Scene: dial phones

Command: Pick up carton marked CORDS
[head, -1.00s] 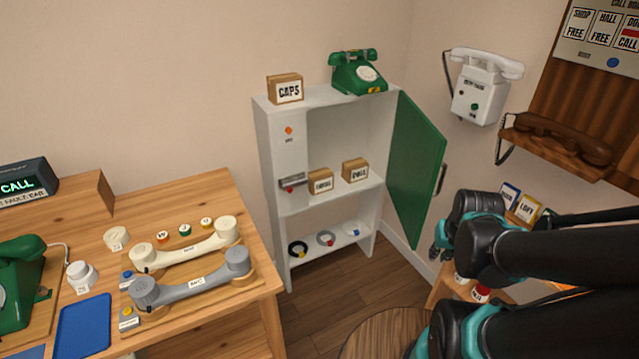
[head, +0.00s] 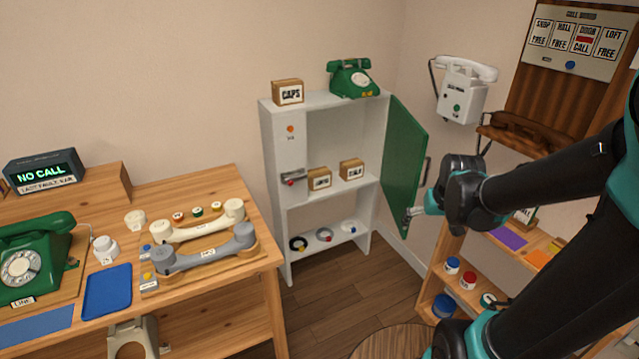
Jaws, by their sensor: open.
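Two small brown cartons stand on the middle shelf of the white cabinet (head: 272,170): a left carton (head: 319,179) and a right carton (head: 352,169). Both have white labels too small to read surely, so I cannot tell which is marked CORDS. A third carton (head: 288,92), marked CAPS, stands on the cabinet top. My gripper (head: 412,215) is open and looks empty. It is right of the cartons, in front of the lower part of the open green door (head: 402,165) in the picture; I cannot tell whether it touches the door.
A green phone (head: 352,79) stands on the cabinet top. Cord rings (head: 324,234) lie on the bottom shelf. A wooden bench (head: 215,290) with handsets is at left. A low shelf with jars (head: 468,280) is at right. Floor (head: 325,310) shows before the cabinet.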

